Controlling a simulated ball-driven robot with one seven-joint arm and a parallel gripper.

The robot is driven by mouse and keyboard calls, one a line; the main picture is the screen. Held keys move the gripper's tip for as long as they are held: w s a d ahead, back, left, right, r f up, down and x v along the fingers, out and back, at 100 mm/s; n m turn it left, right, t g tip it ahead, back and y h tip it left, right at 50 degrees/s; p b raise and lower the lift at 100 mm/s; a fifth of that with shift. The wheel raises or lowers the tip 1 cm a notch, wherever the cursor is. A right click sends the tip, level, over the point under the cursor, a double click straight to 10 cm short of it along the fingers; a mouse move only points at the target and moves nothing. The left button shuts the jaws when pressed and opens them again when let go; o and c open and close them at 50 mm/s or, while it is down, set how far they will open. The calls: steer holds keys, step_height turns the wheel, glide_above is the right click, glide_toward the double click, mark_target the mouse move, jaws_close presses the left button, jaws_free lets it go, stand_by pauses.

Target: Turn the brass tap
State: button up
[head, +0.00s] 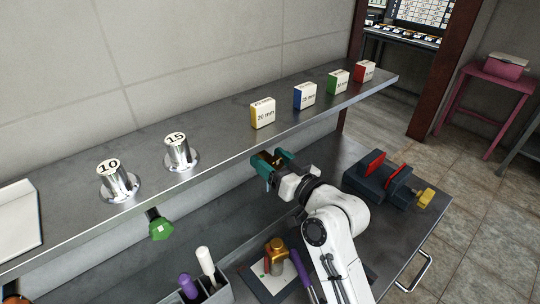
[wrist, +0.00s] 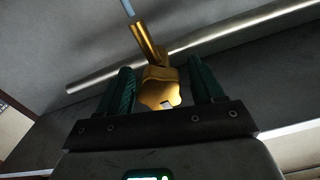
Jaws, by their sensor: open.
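The brass tap (wrist: 158,88) fills the middle of the wrist view, with a lobed knob and a narrower brass stem running up and left from it. My gripper (wrist: 161,68) is open, with one teal finger on each side of the knob. A gap shows between the knob and each finger. In the head view, my gripper (head: 270,163) is just below the front edge of the shelf, and a small brass patch shows between its fingers. Most of the tap is hidden there by the fingers and the shelf.
The grey shelf (head: 225,120) holds two numbered metal cylinders and several coloured boxes. A green knob (head: 161,229) hangs below it. On the bench are a brass piece (head: 277,255), a holder with tools (head: 208,292) and a dark vise (head: 385,185) with red jaws.

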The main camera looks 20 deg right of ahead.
steer(key=shift+w+a, duration=0.15)
steer(key=shift+w, duration=0.25)
steer(key=c, duration=1.1)
steer(key=shift+o, duration=0.2)
steer(key=shift+r+m+p, duration=0.1)
steer(key=shift+m+p, duration=0.2)
steer(key=shift+m, duration=0.4)
steer(key=o, duration=1.1)
steer(key=shift+c, duration=0.2)
